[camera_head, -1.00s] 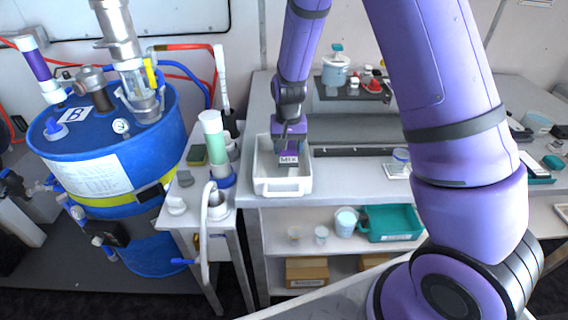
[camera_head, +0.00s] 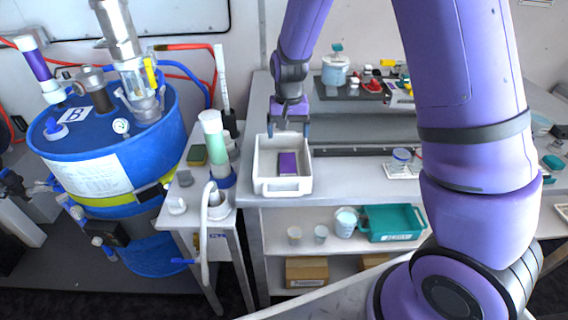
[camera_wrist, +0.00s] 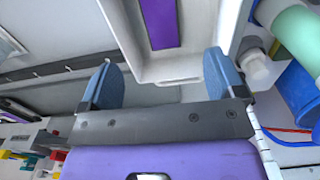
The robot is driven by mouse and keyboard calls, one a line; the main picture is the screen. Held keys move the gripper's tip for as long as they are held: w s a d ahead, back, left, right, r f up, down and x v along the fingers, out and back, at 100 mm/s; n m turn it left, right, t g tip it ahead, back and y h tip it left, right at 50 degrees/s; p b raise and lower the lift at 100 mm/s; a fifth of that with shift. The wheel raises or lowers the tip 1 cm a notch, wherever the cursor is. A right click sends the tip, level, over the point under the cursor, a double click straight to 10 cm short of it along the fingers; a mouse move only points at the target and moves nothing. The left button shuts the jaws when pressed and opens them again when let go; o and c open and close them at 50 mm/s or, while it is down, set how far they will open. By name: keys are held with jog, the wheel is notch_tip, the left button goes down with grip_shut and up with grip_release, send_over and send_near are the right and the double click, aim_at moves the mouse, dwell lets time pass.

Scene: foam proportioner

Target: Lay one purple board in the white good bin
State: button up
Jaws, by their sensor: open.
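The white bin (camera_head: 283,186) stands on the left end of the grey bench. A purple board (camera_head: 288,164) lies flat inside it, toward the right of its floor. In the wrist view the purple board (camera_wrist: 161,22) and the bin's white wall (camera_wrist: 160,70) show at the top. My gripper (camera_head: 289,128) is above the bin's back edge, apart from the board. In the wrist view its two blue fingers (camera_wrist: 160,80) are spread wide with nothing between them.
A side stand with a green-banded cylinder (camera_head: 214,150) and a blue drum (camera_head: 110,150) are at the left. A small dish (camera_head: 401,165) sits on the bench to the right. A raised shelf with red and white parts (camera_head: 372,84) is at the back. A teal tray (camera_head: 392,222) is on the lower shelf.

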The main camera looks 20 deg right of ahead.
jog(key=shift+r, duration=2.6)
jog(key=s+d+r+n+t+y, duration=0.15)
jog(key=s+d+r, duration=0.25)
jog(key=s+r, duration=1.05)
jog(key=s+d+r+n+t, duration=0.1)
jog(key=s+r+t, duration=0.1)
jog(key=s, duration=0.5)
jog(key=s+d+r+n+t+h, duration=0.1)
jog(key=s+d+r, duration=0.1)
jog(key=s+r, duration=0.2)
jog(key=shift+s+r+t, duration=0.25)
jog(key=shift+s+t, duration=0.1)
jog(key=shift+s, duration=1.55)
jog(key=shift+h, duration=0.25)
